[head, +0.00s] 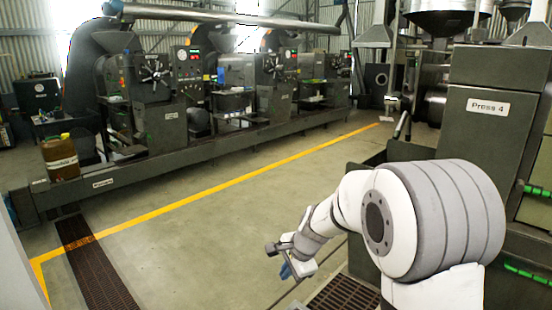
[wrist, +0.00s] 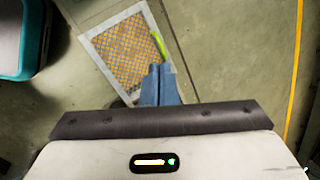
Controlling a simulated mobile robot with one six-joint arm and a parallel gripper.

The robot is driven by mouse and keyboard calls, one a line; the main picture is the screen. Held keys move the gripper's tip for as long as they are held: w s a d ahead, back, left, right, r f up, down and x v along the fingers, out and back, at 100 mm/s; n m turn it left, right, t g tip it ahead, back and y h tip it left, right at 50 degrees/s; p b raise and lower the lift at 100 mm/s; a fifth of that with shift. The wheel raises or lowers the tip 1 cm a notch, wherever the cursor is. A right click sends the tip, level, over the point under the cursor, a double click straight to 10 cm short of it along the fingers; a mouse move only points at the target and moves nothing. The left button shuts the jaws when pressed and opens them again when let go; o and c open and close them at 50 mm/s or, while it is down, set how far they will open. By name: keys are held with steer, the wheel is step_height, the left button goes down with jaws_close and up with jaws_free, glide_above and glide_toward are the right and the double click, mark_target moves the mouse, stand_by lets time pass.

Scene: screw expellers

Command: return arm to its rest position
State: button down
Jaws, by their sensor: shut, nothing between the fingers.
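My arm reaches out from the lower right of the head view, with its white links extended low over the floor. My gripper (head: 285,270) is at the far end of the arm, near the bottom middle of the head view, pointing down and left. In the wrist view its blue fingers (wrist: 160,84) are together with nothing between them. The gripper hangs above the floor and appears clear of the machines. The fingertips show only small in the head view.
A dark machine labelled Press 4 (head: 487,107) stands close on the right. A row of presses (head: 150,85) lines the left and back. A yellow line (head: 200,209) crosses open floor. The wrist view shows a framed orange mesh panel (wrist: 125,52) and a teal-edged object (wrist: 22,40).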

steer(key=s+d+r+n+h+p, duration=0.1)
steer(key=s+d+r+n, duration=0.2)
steer(key=s, duration=0.6)
steer(key=s+d+r+n+h+p, duration=0.1)
steer(key=s+d+r+n, duration=0.3)
steer(key=s, duration=0.4)
steer(key=s+d+r+n+h+p, duration=0.1)
steer(key=s+d+r+n, duration=0.3)
steer(key=s, duration=0.5)
steer(key=shift+s+d+n+h, duration=0.3)
steer(key=shift+d+n, duration=0.4)
